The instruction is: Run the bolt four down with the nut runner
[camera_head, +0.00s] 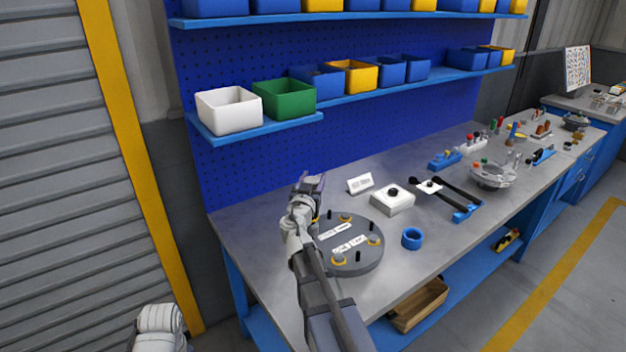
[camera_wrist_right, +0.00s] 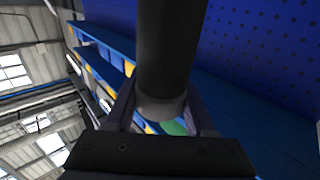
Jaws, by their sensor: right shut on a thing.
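The flanged shell (camera_head: 372,262) is a round dark grey disc on the bench, with several yellowish bolt heads, black upright pins and white labels on top. Which bolt is number four cannot be read. My right gripper (camera_head: 309,184) is over the far left edge of the shell, and my right arm covers its left side. In the right wrist view, my right gripper (camera_wrist_right: 162,112) is shut on a dark cylinder with a lighter grey end, seemingly the nut runner (camera_wrist_right: 168,50). The tool's working tip is hidden. My left gripper is out of view.
A blue ring (camera_head: 411,238) stands right of the shell. A white box (camera_head: 392,201) with a black knob and a white card (camera_head: 360,184) stand behind it. White (camera_head: 228,110) and green (camera_head: 285,99) bins sit on the shelf above. The bench's front left is clear.

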